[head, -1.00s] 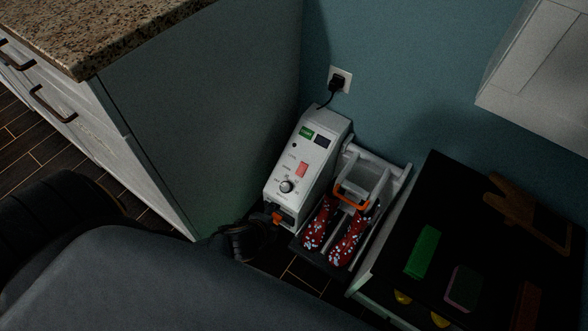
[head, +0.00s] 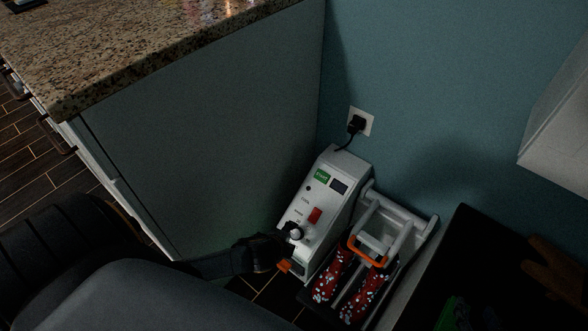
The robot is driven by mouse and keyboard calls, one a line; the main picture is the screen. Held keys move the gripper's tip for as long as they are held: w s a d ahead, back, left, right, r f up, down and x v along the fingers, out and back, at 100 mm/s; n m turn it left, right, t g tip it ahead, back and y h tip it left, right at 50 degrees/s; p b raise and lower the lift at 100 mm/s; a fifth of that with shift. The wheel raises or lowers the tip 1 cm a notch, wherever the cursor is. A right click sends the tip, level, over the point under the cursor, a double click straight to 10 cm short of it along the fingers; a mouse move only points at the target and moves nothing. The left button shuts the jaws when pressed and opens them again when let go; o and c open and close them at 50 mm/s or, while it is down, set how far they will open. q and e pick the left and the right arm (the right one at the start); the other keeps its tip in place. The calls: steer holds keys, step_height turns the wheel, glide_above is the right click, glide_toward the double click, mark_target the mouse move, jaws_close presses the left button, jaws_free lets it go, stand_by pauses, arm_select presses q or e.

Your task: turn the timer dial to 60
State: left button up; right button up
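The timer dial (head: 295,231) is a small dark and pale knob on the sloped front of a white machine (head: 330,190). A red switch (head: 315,215) sits above it, and a green label and a dark display sit near the top. The dial's pointer and numbers cannot be read.
Red spotted boots (head: 364,297) stand on the rack (head: 428,232) with an orange handle, right of the machine. A cabinet with a granite top (head: 150,50) is close on the left. A black-topped unit (head: 470,250) is at right. A plug (head: 357,124) is in the wall.

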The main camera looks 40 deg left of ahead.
mark_target(295, 234)
arm_select(q)
steer(key=b+x, duration=0.1)
steer(key=x, duration=0.2)
steer(key=shift+w+f, duration=0.15)
steer(key=shift+f, duration=0.1)
steer(key=b+x, duration=0.2)
steer(key=x, duration=0.1)
steer(key=shift+w+f, duration=0.15)
arm_select(e)
steer(key=w+a+r+t+y, duration=0.1)
steer(key=w+r+t, duration=0.1)
steer(key=r+t, duration=0.2)
steer(key=w+a+r+t+y, duration=0.1)
steer(key=w+a+r+t, duration=0.1)
steer(key=r+t, duration=0.3)
step_height(295, 234, up, 5)
steer(key=shift+w+a+f+y, duration=0.15)
steer(key=shift+w+y, duration=0.25)
steer(key=shift+w, duration=0.1)
arm_select(q)
steer(key=shift+c, duration=0.2)
steer(key=c, duration=1.1)
